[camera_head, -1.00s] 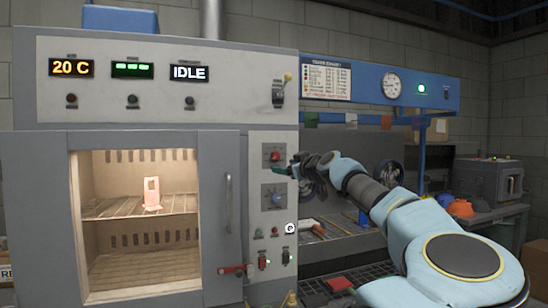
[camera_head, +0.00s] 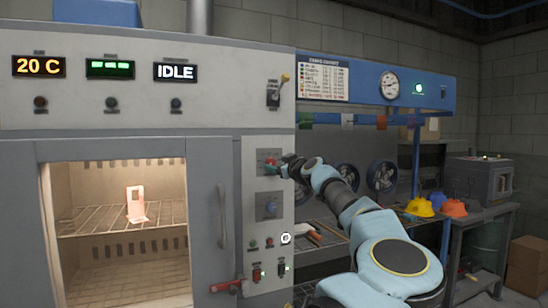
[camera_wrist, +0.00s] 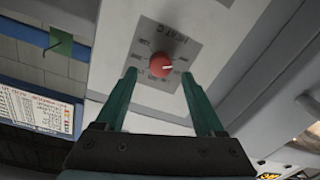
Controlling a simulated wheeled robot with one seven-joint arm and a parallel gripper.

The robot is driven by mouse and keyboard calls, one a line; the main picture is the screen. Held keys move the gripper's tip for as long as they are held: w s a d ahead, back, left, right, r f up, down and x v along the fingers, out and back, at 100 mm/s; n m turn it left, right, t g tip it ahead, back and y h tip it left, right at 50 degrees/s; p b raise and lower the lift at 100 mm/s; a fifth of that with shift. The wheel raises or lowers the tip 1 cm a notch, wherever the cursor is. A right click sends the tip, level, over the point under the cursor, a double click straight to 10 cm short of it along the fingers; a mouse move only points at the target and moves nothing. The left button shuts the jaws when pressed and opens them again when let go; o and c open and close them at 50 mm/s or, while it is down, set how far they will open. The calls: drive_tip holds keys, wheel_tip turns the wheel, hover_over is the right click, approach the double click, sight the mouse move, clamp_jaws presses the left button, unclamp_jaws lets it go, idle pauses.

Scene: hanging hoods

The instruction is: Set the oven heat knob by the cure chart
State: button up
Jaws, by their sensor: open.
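The red heat knob (camera_wrist: 160,66) sits on a grey dial plate (camera_wrist: 150,42) on the oven's pale control panel. The plate reads "HEAT C" in the wrist view; the settings around the knob are too small to read surely. My gripper (camera_wrist: 158,85) is open, its two green fingers on either side of the knob's near side, with nothing held; whether they touch it is unclear. In the head view my gripper (camera_head: 276,166) is at the upper dial and partly covers it. The cure chart (camera_head: 323,80) hangs on the blue hood; its rows are unreadable.
The oven displays show "20 C" (camera_head: 39,66) and "IDLE" (camera_head: 175,72). A second dial with a blue knob (camera_head: 270,207) is below. A red handle (camera_head: 227,285) juts out lower down. A pink bracket (camera_head: 136,205) stands on the oven rack. Hard hats (camera_head: 453,208) sit at right.

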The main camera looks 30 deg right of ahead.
sight(271, 163)
drive_tip(key=shift+w+d+p, duration=0.1)
drive_tip(key=shift+w+p, duration=0.45)
drive_tip(key=shift+w, duration=0.9)
clamp_jaws()
